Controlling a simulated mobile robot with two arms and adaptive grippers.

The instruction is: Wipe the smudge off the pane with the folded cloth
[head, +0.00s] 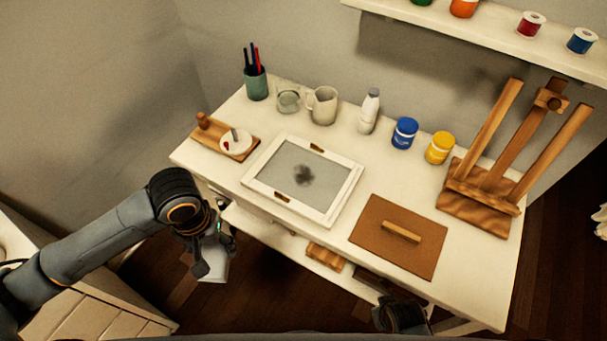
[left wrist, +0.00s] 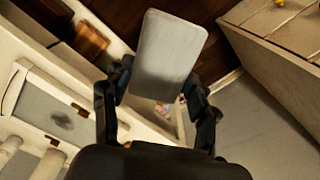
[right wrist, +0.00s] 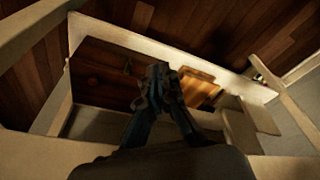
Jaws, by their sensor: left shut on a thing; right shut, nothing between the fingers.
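The pane (head: 325,188) lies in a white frame on the desk, with a dark smudge (head: 304,175) near its middle. The pane also shows at the left of the left wrist view (left wrist: 40,95), smudge included. My left gripper (head: 207,252) is shut on the folded cloth (head: 215,266), a pale flat rectangle, in front of the desk's left front edge and apart from the pane. The cloth fills the space beyond the fingers in the left wrist view (left wrist: 168,52). My right gripper (right wrist: 165,80) is shut and empty; part of that arm shows at the bottom of the head view.
On the desk are a wooden board with a white dish (head: 236,141), a pen cup (head: 256,83), a glass (head: 288,98), a mug (head: 322,105), a bottle (head: 369,111), paint jars (head: 404,133), a brown board (head: 378,243) and an easel (head: 483,185). A shelf hangs below the desktop.

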